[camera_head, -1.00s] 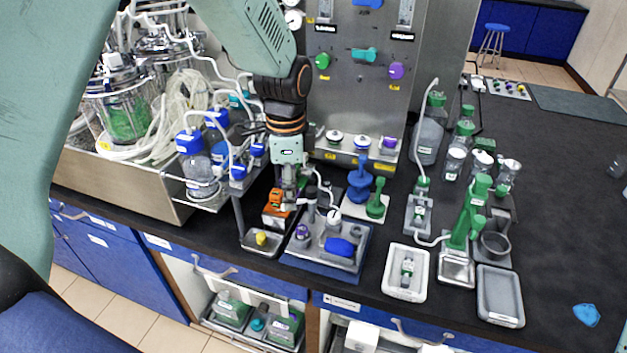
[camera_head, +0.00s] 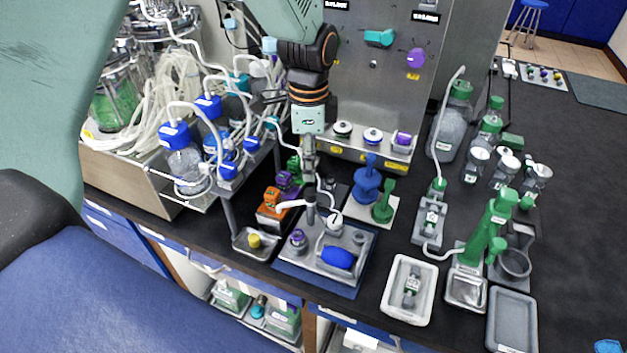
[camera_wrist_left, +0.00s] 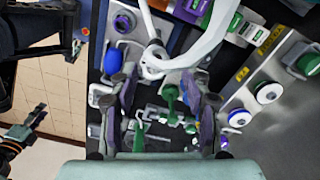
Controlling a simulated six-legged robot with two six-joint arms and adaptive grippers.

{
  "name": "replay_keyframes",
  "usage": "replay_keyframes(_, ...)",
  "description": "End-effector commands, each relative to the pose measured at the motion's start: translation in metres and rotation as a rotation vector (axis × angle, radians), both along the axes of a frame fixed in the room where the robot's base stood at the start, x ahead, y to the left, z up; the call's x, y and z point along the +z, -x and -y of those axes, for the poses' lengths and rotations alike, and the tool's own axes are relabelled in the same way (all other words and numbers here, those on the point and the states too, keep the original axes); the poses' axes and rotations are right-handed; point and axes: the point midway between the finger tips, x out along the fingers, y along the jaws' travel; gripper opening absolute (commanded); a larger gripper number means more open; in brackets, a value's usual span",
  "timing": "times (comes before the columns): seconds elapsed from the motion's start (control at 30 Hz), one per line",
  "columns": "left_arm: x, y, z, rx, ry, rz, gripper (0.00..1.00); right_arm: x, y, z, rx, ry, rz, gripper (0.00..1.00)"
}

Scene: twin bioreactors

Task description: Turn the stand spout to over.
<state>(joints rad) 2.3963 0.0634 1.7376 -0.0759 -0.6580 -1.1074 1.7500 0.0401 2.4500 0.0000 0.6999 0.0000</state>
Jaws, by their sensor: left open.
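My left gripper (camera_head: 309,172) points down over the bench, its two fingers apart. In the left wrist view its fingers (camera_wrist_left: 163,108) stand wide apart with nothing gripped between them. Just past them is a white curved spout (camera_wrist_left: 165,62), which seems to be the stand spout. In the head view the spout (camera_head: 327,191) bends from a dark upright post (camera_head: 311,207) beside the fingers. I cannot tell whether a finger touches it. A dark jointed part, seemingly my right gripper (camera_wrist_left: 22,132), shows small at the wrist view's lower left edge.
A blue-matted tray (camera_head: 290,262) holds a blue item (camera_head: 337,257). Blue (camera_head: 367,182) and green (camera_head: 383,207) upright pieces stand close right. Orange (camera_head: 272,199) and purple blocks crowd the left. A steel panel (camera_head: 375,100) rises behind. Free bench lies far right.

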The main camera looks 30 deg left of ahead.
Motion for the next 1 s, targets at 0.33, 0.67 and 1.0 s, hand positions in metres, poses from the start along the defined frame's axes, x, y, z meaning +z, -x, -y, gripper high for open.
replay_keyframes(0.33,-0.045,0.007,0.001,0.0,-0.001,-0.006,0.48,0.001,0.0,0.0,0.0,0.0,0.0,0.4)
replay_keyframes(0.67,-0.076,0.006,0.001,-0.001,0.0,-0.002,0.48,0.001,0.0,0.0,0.0,0.0,0.0,0.4)
replay_keyframes(1.0,-0.078,0.003,0.001,-0.001,-0.001,0.0,0.43,0.001,0.0,0.0,0.0,0.0,0.0,0.4)
